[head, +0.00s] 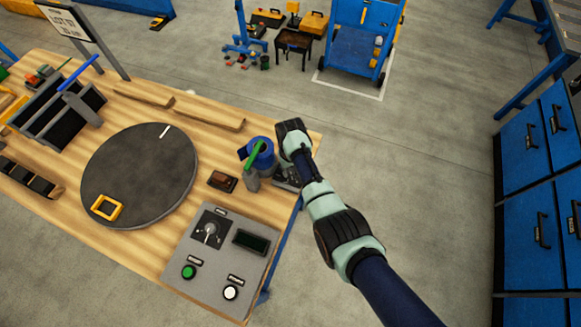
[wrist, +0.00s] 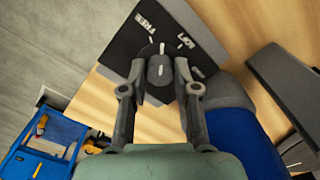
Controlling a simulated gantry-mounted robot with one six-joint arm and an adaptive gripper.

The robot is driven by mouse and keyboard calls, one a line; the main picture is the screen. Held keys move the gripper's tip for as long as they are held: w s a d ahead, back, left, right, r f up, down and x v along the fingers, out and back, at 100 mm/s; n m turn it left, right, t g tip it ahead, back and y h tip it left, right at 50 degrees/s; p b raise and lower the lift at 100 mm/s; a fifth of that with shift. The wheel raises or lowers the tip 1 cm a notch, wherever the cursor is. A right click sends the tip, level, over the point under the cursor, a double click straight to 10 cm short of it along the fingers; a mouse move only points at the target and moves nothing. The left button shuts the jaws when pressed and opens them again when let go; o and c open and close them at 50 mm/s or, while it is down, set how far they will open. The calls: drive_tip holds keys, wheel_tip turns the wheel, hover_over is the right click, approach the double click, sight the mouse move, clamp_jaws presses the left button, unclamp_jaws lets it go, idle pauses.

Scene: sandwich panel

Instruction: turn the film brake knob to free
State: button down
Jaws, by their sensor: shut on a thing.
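The film brake knob (wrist: 158,72) is a dark grey knob with a white line, on a black plate (wrist: 126,44) in the wrist view. The plate carries a FREE label and a second label, hard to read, further right, with white tick marks. My gripper (wrist: 159,68) is shut on the knob, one finger on each side. In the head view the plate (head: 285,178) is partly visible at the table's right edge; my arm hides the knob.
A blue roll (head: 262,155) with a green bar (head: 255,155) stands close beside the plate. A control box (head: 225,247) with a dial and buttons and a black turntable (head: 140,172) lie to the left. Open floor lies beyond the table's right edge.

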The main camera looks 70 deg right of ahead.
sight(290, 170)
drive_tip(key=shift+n+p, duration=0.45)
drive_tip(key=shift+n, duration=1.75)
drive_tip(key=c, duration=0.9)
unclamp_jaws()
drive_tip(key=shift+o, duration=0.2)
drive_tip(key=shift+r, duration=0.1)
wheel_tip(290, 170, up, 12)
